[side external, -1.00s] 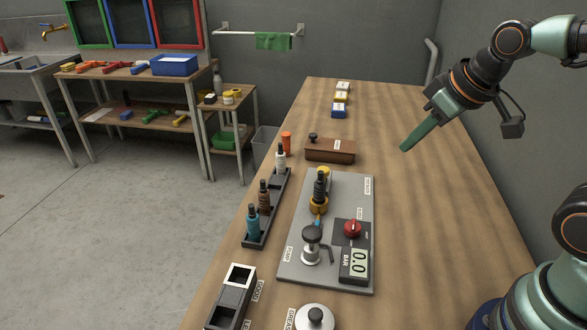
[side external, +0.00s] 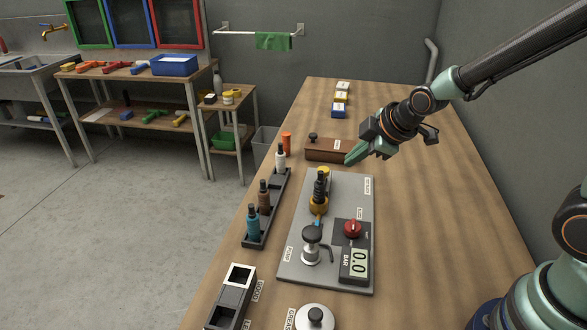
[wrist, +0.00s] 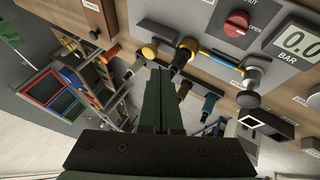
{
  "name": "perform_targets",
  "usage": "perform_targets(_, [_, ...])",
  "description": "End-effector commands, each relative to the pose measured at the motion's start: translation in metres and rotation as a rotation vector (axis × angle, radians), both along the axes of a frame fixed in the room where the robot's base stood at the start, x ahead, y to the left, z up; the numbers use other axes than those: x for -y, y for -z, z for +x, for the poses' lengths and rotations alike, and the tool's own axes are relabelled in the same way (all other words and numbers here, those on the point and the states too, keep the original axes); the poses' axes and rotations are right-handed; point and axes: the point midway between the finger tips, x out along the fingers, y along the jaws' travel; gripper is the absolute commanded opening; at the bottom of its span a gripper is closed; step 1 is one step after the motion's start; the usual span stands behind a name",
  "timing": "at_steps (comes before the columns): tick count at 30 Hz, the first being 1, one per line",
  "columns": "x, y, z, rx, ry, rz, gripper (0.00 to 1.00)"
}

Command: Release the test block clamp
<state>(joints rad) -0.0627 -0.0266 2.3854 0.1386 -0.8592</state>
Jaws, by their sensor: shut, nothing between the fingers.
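The grey test plate (side external: 333,188) lies on the bench. A dark, ribbed fitting (side external: 320,186) stands upright in an orange-yellow base (side external: 318,205) on it. A yellow knob (side external: 323,172) sits just behind; it also shows in the wrist view (wrist: 150,51). I cannot tell which of these parts is the clamp. My gripper (side external: 350,157) is shut and empty, its green fingers together. It hangs beyond the plate's back edge in the side view, apart from the knob. In the wrist view the fingers (wrist: 163,75) point towards the knob and fitting.
A red dial (side external: 353,228) and a gauge reading 0.0 (side external: 358,262) sit at the plate's right, with a pump (side external: 311,245) beside them. A rack of bottles (side external: 263,225) stands to the left. A brown box (side external: 322,149) is behind. The bench's right side is clear.

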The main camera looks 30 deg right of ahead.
Motion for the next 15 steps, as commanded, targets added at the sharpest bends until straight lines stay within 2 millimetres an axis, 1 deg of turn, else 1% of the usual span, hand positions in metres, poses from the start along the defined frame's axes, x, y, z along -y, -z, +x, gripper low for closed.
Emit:
perform_targets(8, [0.0,0.002,0.001,-0.001,0.002,0.001,0.0])
perform_targets(11, [-0.001,0.007,0.005,-0.002,0.002,0.002,0.0])
perform_targets(15, [-0.002,0.02,0.013,-0.005,0.001,0.003,0.0])
